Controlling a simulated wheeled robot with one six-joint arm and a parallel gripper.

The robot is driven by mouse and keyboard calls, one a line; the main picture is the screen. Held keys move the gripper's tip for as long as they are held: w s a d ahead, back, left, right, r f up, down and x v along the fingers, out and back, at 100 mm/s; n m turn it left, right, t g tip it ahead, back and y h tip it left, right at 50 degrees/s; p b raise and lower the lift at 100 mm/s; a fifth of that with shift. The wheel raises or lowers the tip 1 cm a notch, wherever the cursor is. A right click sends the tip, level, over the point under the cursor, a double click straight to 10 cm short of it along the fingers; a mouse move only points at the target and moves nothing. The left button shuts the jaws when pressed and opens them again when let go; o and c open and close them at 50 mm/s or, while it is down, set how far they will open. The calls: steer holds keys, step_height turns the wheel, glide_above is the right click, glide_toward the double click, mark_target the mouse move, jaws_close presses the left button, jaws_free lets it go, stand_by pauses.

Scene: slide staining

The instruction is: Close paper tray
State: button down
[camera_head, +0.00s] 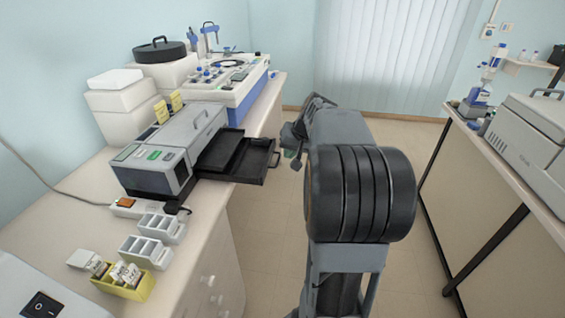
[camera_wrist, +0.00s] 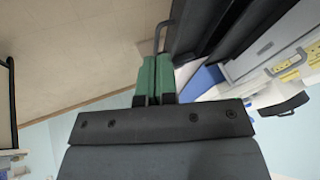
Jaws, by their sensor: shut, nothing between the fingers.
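The black paper tray (camera_head: 250,160) is pulled out to the right of the grey printer-like machine (camera_head: 170,150) and overhangs the bench edge. A small handle sits on its outer end. My gripper (camera_head: 290,152) is just right of the tray's outer end, partly hidden by my arm. In the wrist view, my gripper's green fingers (camera_wrist: 154,66) are shut together and hold nothing. The dark handle loop (camera_wrist: 164,28) shows right at the fingertips; I cannot tell whether they touch. The black tray (camera_wrist: 198,25) lies to the right of it.
The bench (camera_head: 85,215) holds white slide racks (camera_head: 147,250), a yellow rack (camera_head: 125,287), white boxes (camera_head: 122,100) and a blue-white instrument (camera_head: 225,80). Another bench with a grey machine (camera_head: 530,140) stands at right. Clear floor (camera_head: 270,240) lies between the benches.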

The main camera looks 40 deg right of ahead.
steer(key=d+f+m+t, duration=0.1)
steer(key=d, duration=0.7)
steer(key=w+a+f+p, duration=0.1)
steer(key=w+a+f, duration=0.2)
steer(key=w+f, duration=0.5)
steer(key=shift+w+a+f, duration=0.35)
steer(key=shift+f, duration=0.15)
